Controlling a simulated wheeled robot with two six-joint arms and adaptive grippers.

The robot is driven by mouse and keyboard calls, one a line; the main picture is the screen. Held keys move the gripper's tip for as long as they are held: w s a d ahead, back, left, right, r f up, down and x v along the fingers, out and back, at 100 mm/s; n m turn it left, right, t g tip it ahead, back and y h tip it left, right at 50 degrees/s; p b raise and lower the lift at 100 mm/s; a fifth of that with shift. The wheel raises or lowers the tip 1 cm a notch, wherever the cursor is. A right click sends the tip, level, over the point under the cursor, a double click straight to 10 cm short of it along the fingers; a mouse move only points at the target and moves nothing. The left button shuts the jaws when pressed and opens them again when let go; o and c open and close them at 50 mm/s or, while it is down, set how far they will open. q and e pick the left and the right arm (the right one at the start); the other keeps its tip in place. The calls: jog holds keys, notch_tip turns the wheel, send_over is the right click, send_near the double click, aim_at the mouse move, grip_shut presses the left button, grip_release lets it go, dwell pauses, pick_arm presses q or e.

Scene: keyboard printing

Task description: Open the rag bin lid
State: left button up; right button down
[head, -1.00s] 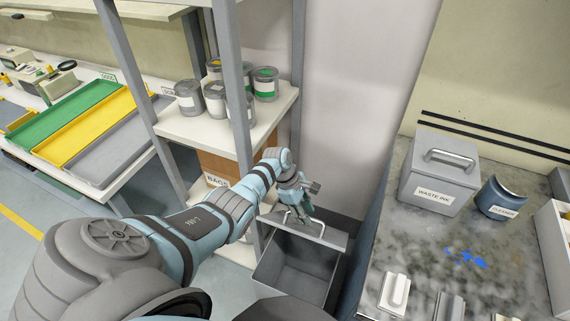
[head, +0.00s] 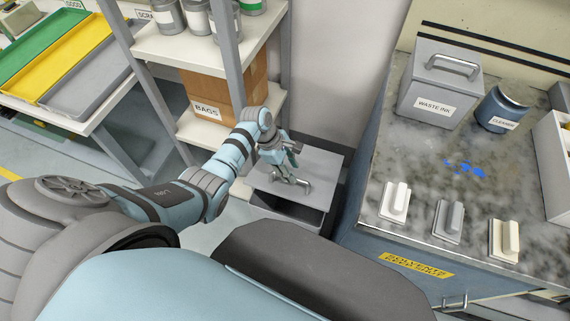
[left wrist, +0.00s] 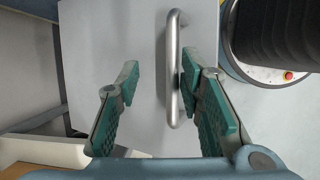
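The rag bin (head: 284,207) is a grey box on the floor between the shelf and the counter in the head view. Its grey lid (head: 322,167) stands partly raised, with a dark gap under its front edge. The lid has a metal bar handle (head: 305,186), which also shows in the left wrist view (left wrist: 173,60). My left gripper (head: 292,180) is at the handle. In the left wrist view its green-padded fingers (left wrist: 165,105) are spread, with the bar between them, close to the right-hand finger; contact is unclear. My right gripper is not in view.
A shelf with cans and a box marked BAGS (head: 206,110) stands left of the bin. The counter (head: 420,190) at right holds a waste ink box (head: 440,90), a cleaner container (head: 503,108) and several small blocks. A wall is behind the bin.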

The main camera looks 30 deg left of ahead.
pick_arm(q)
jog(key=shift+w+d+r, duration=0.1)
jog(key=w+p+v, duration=0.2)
jog(key=p+v, duration=0.4)
jog(key=v, duration=0.2)
jog(key=w+p+v, duration=0.2)
jog(key=p+v, duration=0.4)
jog(key=v, duration=0.2)
jog(key=shift+a, duration=0.45)
jog(key=shift+s+r, duration=0.1)
